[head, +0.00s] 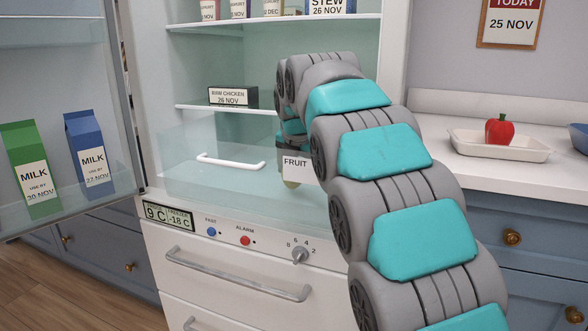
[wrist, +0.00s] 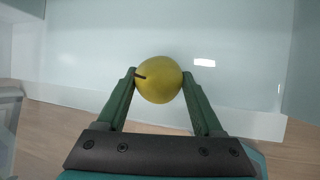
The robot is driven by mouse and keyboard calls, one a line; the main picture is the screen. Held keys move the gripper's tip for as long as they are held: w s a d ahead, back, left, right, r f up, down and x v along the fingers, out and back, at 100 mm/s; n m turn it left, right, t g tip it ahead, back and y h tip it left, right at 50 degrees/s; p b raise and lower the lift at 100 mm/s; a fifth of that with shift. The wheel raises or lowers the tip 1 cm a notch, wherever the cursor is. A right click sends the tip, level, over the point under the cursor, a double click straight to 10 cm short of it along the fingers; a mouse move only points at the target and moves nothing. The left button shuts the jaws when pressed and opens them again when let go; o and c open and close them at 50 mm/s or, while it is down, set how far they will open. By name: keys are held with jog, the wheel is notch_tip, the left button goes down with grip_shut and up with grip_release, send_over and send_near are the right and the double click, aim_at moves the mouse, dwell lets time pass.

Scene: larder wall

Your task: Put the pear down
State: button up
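The pear (wrist: 159,82) is yellow with a short dark stem and sits between the fingertips of my gripper (wrist: 160,76) in the wrist view. Both green fingers press against its sides, so my gripper is shut on it. In the head view, a small yellow-green part of the pear (head: 291,184) shows below the FRUIT label (head: 296,168), at the clear fridge drawer (head: 225,182). My arm hides most of the gripper there. A pale surface lies behind the pear in the wrist view; I cannot tell whether the pear touches it.
The fridge door (head: 62,110) stands open at left, holding a green milk carton (head: 32,168) and a blue one (head: 89,152). A raw chicken box (head: 233,97) sits on the shelf above the drawer. A red pepper (head: 499,131) lies in a white tray (head: 478,147) on the right counter.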

jog(key=o, duration=0.4)
jog(key=shift+o, duration=0.2)
jog(key=shift+r, duration=0.1)
jog(key=shift+r, duration=0.25)
jog(key=v, duration=1.2)
jog(key=shift+r, duration=0.4)
